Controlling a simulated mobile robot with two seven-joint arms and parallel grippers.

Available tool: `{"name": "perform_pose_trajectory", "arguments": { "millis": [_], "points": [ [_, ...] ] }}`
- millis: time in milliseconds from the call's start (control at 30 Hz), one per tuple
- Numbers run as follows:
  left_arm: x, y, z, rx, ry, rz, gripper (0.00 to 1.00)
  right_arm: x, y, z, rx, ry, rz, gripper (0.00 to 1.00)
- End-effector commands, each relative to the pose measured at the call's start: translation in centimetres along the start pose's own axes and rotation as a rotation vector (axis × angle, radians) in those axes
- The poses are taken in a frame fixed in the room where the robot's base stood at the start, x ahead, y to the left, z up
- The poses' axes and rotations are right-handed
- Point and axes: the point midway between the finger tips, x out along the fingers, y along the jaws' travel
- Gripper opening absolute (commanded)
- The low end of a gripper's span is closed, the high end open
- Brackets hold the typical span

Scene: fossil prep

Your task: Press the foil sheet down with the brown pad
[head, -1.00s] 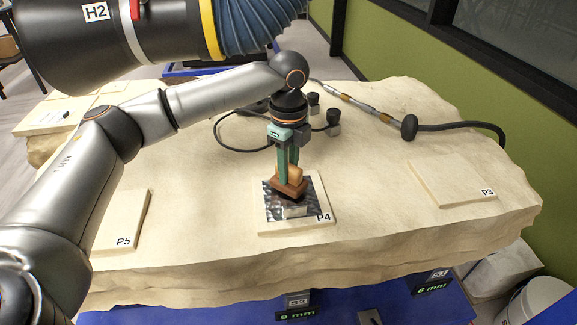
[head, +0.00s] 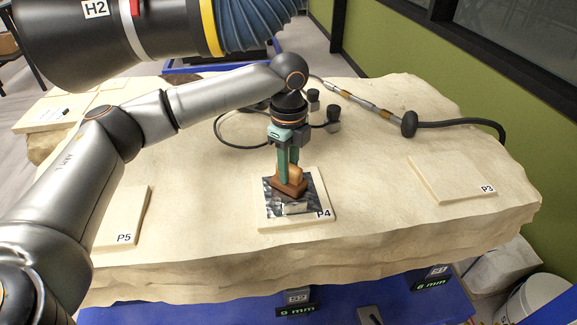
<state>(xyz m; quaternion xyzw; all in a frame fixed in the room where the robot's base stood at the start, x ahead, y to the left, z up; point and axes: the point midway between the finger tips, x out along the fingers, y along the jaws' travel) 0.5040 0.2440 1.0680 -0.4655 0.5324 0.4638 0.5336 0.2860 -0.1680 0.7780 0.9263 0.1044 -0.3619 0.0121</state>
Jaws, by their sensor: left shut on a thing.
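The foil sheet (head: 311,199) is a shiny, crinkled square on the pale slab marked P4 (head: 290,223). A lighter raised block shape shows at its front edge. The brown pad (head: 289,189) has a flat base and a tan upper part. My right gripper is not in view.
Slabs P5 (head: 122,220) and P3 (head: 455,180) lie left and right on the large stone block (head: 370,150). A thin tool with a black hose (head: 409,124) lies behind. A big black duct (head: 120,40) hangs at upper left. The stone between P4 and P3 is clear.

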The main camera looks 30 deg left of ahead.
Motion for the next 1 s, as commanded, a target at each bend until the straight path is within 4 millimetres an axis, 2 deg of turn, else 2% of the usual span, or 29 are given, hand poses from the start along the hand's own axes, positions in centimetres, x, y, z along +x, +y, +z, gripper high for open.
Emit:
{"name": "perform_pose_trajectory", "arguments": {
  "millis": [433,1000],
  "points": [
    [-0.1,0.1,0.0,0.001,0.000,0.005,0.00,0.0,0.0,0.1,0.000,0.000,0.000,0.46],
    [-4.8,0.0,0.0,0.001,0.000,0.001,0.00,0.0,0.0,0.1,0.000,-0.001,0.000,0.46]
  ]
}}
